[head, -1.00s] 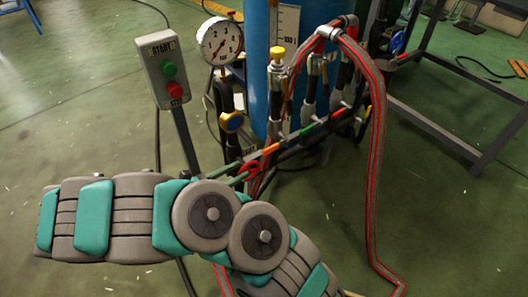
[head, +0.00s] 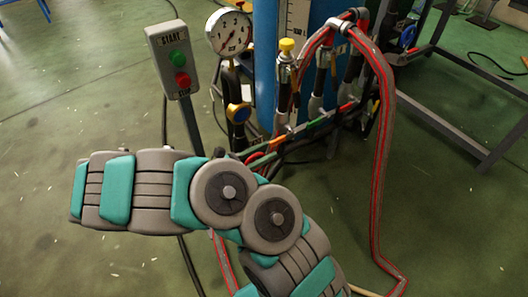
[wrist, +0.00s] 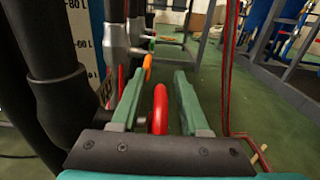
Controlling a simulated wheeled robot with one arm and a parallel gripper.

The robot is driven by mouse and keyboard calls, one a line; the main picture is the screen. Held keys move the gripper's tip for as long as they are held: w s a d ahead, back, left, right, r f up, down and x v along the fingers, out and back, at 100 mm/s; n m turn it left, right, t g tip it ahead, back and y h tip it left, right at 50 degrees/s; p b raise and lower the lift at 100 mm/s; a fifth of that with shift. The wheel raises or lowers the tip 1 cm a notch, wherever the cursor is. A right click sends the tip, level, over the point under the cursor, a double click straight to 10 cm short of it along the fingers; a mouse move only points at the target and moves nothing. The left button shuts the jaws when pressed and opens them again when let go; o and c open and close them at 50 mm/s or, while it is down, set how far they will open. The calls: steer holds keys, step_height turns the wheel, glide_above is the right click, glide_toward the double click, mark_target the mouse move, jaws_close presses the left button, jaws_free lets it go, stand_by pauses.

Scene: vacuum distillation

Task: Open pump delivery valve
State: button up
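My gripper (wrist: 160,73) is open in the wrist view, with its two green fingers apart. A red valve handle (wrist: 159,108) stands in the gap between them, and I see space on both sides of it. An orange handle (wrist: 147,67) lies further ahead on the pipework. The fingers are at the near left end of this row, partly hidden by my arm. No label names the pump delivery valve.
A start/stop box (head: 174,60) on a post and a pressure gauge (head: 229,33) stand left of the manifold. A blue cylinder (head: 265,65) is behind it. Red-striped hoses (head: 385,150) arch down on the right. A dark metal frame (head: 450,115) stands further right.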

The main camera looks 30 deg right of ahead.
jaws_close()
steer(key=shift+h+b, duration=0.3)
steer(key=shift+b, duration=0.05)
stand_by(0.3)
steer(key=shift+a+h+b, duration=0.3)
steer(key=shift+h+b, duration=0.6)
steer(key=shift+h, duration=0.1)
steer(key=h+b, duration=0.1)
steer(key=a+r+h+b, duration=0.1)
steer(key=h+b, duration=0.1)
steer(key=shift+a+r+h+b, duration=0.1)
steer(key=shift+r+h+b, duration=0.1)
steer(key=shift+h+b, duration=0.2)
